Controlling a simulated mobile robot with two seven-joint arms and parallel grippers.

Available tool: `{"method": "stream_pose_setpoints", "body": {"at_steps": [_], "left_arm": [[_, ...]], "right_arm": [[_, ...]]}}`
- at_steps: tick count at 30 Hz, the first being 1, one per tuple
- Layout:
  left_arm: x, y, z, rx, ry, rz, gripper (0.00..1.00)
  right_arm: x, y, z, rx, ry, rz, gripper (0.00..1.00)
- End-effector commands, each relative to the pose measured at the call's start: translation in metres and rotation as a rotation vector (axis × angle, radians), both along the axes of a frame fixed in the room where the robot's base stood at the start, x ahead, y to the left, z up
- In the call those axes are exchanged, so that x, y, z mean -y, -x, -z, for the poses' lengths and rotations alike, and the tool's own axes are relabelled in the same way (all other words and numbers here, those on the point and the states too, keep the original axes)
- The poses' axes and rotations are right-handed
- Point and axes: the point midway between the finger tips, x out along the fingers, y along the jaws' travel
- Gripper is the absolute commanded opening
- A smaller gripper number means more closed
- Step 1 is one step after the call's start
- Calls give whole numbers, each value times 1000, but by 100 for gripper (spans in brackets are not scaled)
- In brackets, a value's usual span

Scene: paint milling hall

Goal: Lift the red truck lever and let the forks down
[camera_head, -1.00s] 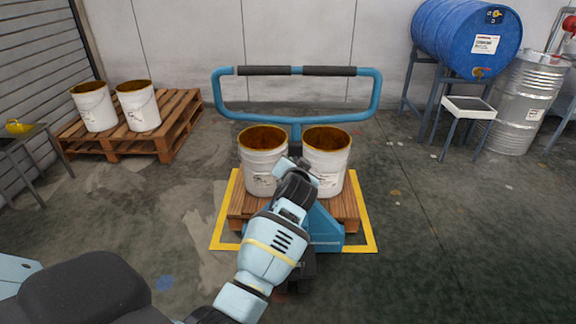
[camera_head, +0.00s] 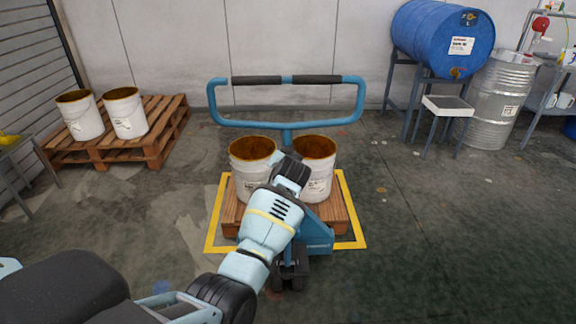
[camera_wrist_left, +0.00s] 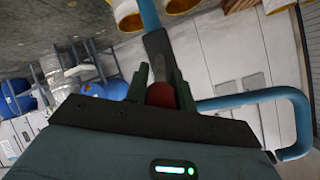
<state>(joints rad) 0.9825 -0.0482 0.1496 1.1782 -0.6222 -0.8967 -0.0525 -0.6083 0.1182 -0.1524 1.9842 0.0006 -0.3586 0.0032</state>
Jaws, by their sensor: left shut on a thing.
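The blue pallet truck (camera_head: 318,234) stands in the middle of the head view, its looped handle (camera_head: 348,118) upright with black grips. Its forks are hidden under a wooden pallet (camera_head: 338,212) carrying two white buckets (camera_head: 318,178) of brown contents. My left arm reaches up to the handle post, and its wrist covers the lever there. In the left wrist view, my left gripper (camera_wrist_left: 160,90) is shut on the red lever (camera_wrist_left: 160,96), which shows between the two fingers beside the blue handle bar (camera_wrist_left: 290,100). My right gripper is not in view.
A yellow floor outline (camera_head: 208,232) surrounds the loaded pallet. Another pallet (camera_head: 150,150) with two buckets stands at the left. A blue drum (camera_head: 430,40) on a stand and a steel drum (camera_head: 500,95) stand at the right. The floor between is clear.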

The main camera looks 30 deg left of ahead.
Motion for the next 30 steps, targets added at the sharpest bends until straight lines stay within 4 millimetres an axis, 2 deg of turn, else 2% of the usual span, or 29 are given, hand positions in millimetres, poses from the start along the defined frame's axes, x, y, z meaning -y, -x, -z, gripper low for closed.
{"method": "stream_pose_setpoints", "body": {"at_steps": [1,6,17,30], "left_arm": [[0,-1,-4,7,-2,0,28],[0,-1,-3,5,-2,0,47],[3,3,-4,3,-1,0,47],[29,45,-35,8,0,0,47]], "right_arm": [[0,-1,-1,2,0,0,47],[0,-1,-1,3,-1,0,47],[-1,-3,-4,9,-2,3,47],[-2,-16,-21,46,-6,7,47]]}}
